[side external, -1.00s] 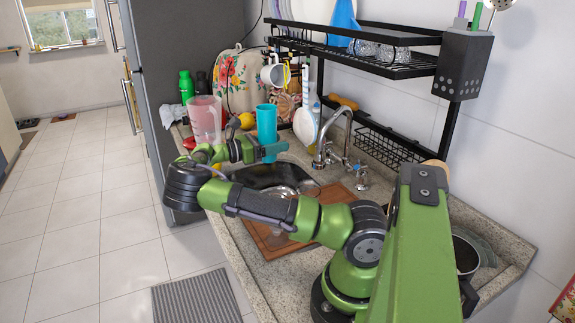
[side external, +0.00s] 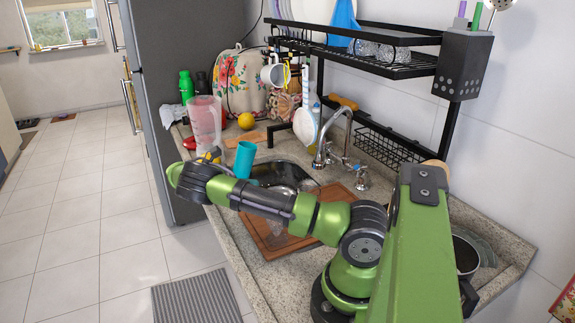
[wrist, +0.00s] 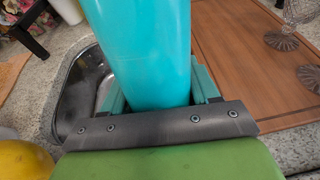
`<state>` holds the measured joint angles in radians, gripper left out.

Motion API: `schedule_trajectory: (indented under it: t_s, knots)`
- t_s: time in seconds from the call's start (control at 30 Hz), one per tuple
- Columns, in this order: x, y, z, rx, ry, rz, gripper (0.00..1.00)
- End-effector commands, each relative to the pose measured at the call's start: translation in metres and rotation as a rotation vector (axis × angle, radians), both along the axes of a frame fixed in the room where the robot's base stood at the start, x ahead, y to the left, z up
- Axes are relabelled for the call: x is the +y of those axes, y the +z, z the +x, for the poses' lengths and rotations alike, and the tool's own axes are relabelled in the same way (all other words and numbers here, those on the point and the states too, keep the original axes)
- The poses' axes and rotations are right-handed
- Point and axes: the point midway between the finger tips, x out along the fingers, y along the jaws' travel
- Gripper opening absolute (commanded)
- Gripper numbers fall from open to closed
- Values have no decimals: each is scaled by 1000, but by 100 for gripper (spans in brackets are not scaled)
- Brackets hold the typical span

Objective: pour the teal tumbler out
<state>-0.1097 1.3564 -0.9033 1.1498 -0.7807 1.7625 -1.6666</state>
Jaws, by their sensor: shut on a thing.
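The teal tumbler (side external: 244,160) is above the near-left part of the sink in the side view, leaning slightly with its top toward the right. In the wrist view the tumbler (wrist: 140,50) fills the upper middle, between the two jaws. My gripper (wrist: 160,95) is shut on its lower part. In the side view my wrist and forearm hide most of the gripper and the tumbler's base. The sink (wrist: 88,90) shows as a metal basin beside and below the tumbler. The tumbler's contents cannot be seen.
A brown wooden board (side external: 340,202) lies across the near side of the sink, with clear glasses (wrist: 280,40) on it. The faucet (side external: 322,150) stands at the back. The black rack (side external: 390,62) overhangs.

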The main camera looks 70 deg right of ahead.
Motion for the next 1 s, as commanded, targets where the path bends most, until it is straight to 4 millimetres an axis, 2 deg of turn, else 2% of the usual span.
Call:
schedule_trajectory:
  t_s: [0.77,1.0]
  knots:
    - [26,-11,31,-440,-2,368,29]
    - [32,-19,39,-629,-5,528,29]
